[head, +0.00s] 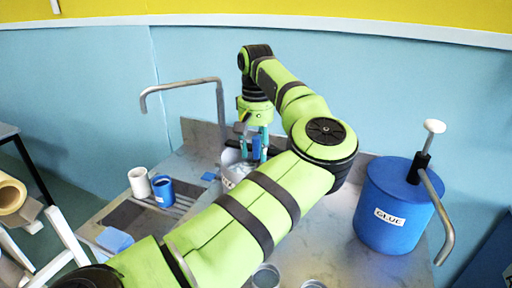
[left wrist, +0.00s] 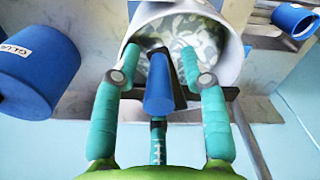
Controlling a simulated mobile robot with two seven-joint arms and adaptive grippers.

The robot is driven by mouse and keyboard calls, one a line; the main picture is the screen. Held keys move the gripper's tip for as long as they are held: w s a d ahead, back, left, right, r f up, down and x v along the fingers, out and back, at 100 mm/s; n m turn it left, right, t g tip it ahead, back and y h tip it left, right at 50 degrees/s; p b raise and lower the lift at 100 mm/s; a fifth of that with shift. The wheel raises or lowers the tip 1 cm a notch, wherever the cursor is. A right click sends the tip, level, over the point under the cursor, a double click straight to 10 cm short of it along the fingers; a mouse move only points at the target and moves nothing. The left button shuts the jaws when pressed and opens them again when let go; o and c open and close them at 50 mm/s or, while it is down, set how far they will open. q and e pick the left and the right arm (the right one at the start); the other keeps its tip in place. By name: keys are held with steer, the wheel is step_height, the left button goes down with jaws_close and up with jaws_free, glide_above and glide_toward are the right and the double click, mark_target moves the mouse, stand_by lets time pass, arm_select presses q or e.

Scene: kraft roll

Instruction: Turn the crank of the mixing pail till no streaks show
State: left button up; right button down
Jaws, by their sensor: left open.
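The white mixing pail (head: 228,172) stands on the counter behind my left forearm, which hides part of it. In the left wrist view the pail (left wrist: 232,70) is open at the top, and its grey-green contents (left wrist: 185,35) show many white streaks. The crank has a blue handle (left wrist: 158,90) over the pail's near rim. My left gripper (left wrist: 160,50) is open, with one teal finger on each side of the handle and gaps visible. In the head view the left gripper (head: 256,146) points down at the pail. My right gripper is in neither view.
A blue glue tub (head: 385,222) with a pump and bent spout stands right. A white cup (head: 139,182) and blue cup (head: 162,191) stand left of the pail, near a bent metal tap (head: 185,83). Round tins (head: 265,276) sit at the front. A paper roll (head: 10,195) is far left.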

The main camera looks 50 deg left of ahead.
arm_select(q)
step_height(320, 180, up, 12)
steer(key=shift+f, duration=0.1)
stand_by(0.8)
